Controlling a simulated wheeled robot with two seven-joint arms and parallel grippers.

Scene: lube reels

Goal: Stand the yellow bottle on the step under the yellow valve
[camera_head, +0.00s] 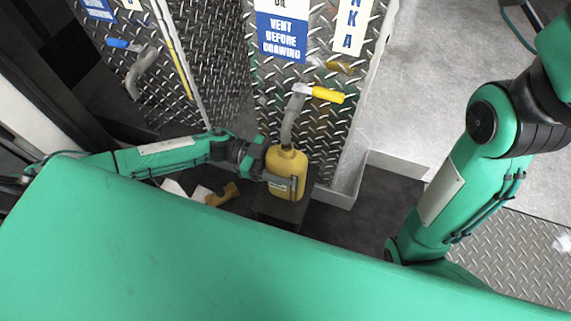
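The yellow bottle (286,171) is upright under the spout of the yellow valve (328,95). The valve's handle is yellow and its curved grey spout comes down to the bottle's neck. The dark step (284,213) shows below and around the bottle; whether the bottle's base touches it I cannot tell. My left gripper (282,183) reaches in from the left at the bottle's body, with a finger across its front side. It appears closed around the bottle. My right arm comes in at the right, and its gripper is out of view.
A blue-handled valve (118,43) is on the diamond-plate panel at the left. A yellow object (222,195) and white scraps (186,190) lie on the floor left of the step. A low grey kerb (345,192) runs at the right. My green body fills the foreground.

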